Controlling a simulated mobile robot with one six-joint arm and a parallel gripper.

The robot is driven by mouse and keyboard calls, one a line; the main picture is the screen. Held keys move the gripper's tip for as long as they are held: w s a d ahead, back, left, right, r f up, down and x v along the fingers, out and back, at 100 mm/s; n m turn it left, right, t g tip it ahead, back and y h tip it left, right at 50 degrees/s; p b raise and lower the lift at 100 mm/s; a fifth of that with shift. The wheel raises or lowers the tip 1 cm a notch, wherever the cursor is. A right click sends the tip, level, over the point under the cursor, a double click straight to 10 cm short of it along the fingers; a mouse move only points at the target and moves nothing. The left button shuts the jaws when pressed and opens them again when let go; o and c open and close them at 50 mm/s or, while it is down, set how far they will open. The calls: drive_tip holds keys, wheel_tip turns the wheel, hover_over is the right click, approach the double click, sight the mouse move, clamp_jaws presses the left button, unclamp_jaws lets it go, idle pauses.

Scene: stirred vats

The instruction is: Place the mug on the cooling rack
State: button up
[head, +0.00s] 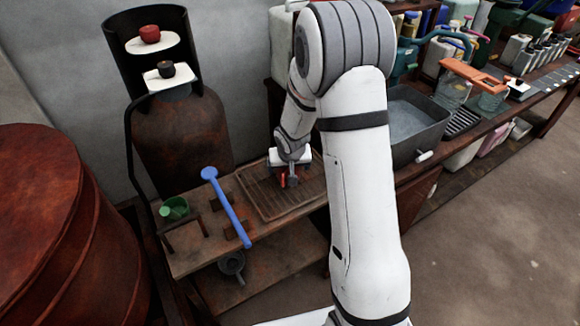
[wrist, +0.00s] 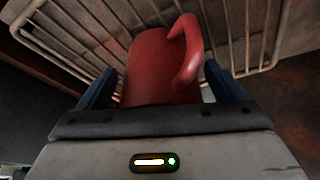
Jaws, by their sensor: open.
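The red mug (wrist: 158,60) sits between the two blue fingers of my gripper (wrist: 160,88) in the wrist view, its handle on the right side. The fingers are open, with a small gap showing on the right. The bars of the cooling rack (wrist: 254,62) show behind the mug. In the head view, the rack (head: 258,198) lies on the wooden bench, with my gripper (head: 288,181) low over it. A bit of the red mug (head: 283,180) shows there, mostly hidden by my gripper. The mug seems to rest on the rack, but its base is hidden.
A blue long-handled tool (head: 226,205) and a green cup (head: 174,208) are on the bench, left of the rack. A dark holder at the back left bears a red cup (head: 149,33) and a dark cup (head: 166,69). A grey basin (head: 408,122) stands at the right.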

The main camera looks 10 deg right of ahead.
drive_tip(key=s+d+f+p+v, duration=0.1)
drive_tip(key=s+v, duration=0.1)
drive_tip(key=v, duration=0.9)
drive_tip(key=s+f+p+v, duration=0.1)
drive_tip(key=s+v, duration=0.2)
drive_tip(key=v, duration=0.7)
drive_tip(key=s+r+g, duration=0.1)
drive_tip(key=s+r, duration=0.1)
drive_tip(key=s, duration=0.5)
drive_tip(key=s+r, duration=0.3)
drive_tip(key=s, duration=0.5)
drive_tip(key=shift+r+n+g+y, duration=0.2)
drive_tip(key=shift+n+g+y, duration=0.1)
drive_tip(key=shift+n+g, duration=0.1)
drive_tip(key=shift+s+d, duration=0.15)
drive_tip(key=shift+c, duration=0.3)
